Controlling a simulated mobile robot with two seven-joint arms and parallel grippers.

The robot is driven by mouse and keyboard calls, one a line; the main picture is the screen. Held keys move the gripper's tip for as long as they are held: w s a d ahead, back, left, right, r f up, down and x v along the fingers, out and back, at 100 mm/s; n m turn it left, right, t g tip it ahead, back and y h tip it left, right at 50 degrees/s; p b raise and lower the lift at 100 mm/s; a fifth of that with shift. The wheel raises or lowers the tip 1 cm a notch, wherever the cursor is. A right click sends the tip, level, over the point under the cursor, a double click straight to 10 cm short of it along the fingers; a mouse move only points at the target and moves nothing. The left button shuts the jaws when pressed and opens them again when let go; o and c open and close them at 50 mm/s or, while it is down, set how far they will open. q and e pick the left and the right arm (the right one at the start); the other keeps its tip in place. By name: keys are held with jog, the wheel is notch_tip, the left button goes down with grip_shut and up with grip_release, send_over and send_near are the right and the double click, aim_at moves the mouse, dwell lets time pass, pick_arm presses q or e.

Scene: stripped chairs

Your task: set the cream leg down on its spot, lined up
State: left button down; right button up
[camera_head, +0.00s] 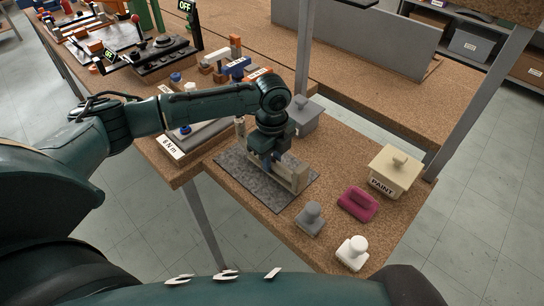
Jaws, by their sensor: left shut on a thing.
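My left gripper (271,163) points down over a dark grey speckled mat (241,180) on the brown speckled table. It is shut on the cream leg (295,178), which shows to the right of the fingers, low over the mat. The gripper and wrist hide much of the leg, and I cannot tell whether it touches the mat or is exactly lined up. My right gripper is not in view.
Right of the mat stand a cream PAINT box (396,171), a magenta block with a handle (357,204), a grey stamp-like piece (310,219) and a white one (352,253). A grey lidded box (304,117) stands behind. A 6 Nm label (172,147) is at left.

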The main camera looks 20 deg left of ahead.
pick_arm(q)
jog(key=shift+f, duration=0.5)
dwell(0.5)
jog(key=c, duration=1.6)
grip_release()
jog(key=o, duration=0.4)
jog(key=shift+o, duration=0.3)
jog(key=shift+f, duration=0.1)
